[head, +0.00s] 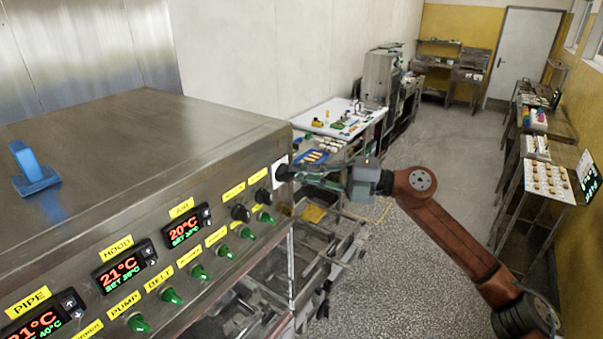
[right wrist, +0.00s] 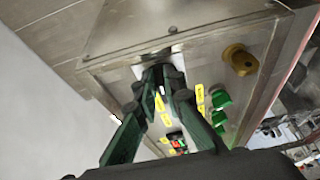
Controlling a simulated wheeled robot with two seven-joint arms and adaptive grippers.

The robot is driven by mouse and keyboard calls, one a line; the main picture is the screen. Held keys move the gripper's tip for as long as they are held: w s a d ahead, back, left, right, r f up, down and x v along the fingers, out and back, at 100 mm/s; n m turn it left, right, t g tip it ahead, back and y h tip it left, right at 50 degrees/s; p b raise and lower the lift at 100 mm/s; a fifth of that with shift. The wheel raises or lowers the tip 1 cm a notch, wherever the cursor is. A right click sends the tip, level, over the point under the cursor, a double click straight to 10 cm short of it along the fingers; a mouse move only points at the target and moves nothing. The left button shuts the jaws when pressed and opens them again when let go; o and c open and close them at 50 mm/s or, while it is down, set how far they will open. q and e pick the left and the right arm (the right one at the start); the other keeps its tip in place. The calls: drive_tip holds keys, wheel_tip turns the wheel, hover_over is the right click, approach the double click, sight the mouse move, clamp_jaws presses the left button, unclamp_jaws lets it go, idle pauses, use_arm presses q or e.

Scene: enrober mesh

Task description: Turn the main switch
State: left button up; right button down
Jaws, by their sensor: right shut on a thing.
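In the right wrist view the dark green fingers (right wrist: 164,78) come together on the switch in front of the white plate (right wrist: 140,74). The fingers cover most of the knob, so its angle cannot be read. My left gripper is not in view.
The panel carries black knobs (head: 240,212), several green knobs (head: 225,251) and red displays (head: 187,226) left of the switch. A wire mesh conveyor frame lies below my gripper. The floor (head: 400,270) to the right is clear.

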drive_tip(key=c, duration=2)
unclamp_jaws()
drive_tip(key=v, duration=1.2)
drive_tip(key=shift+f, duration=0.15)
drive_tip(key=shift+w, duration=0.15)
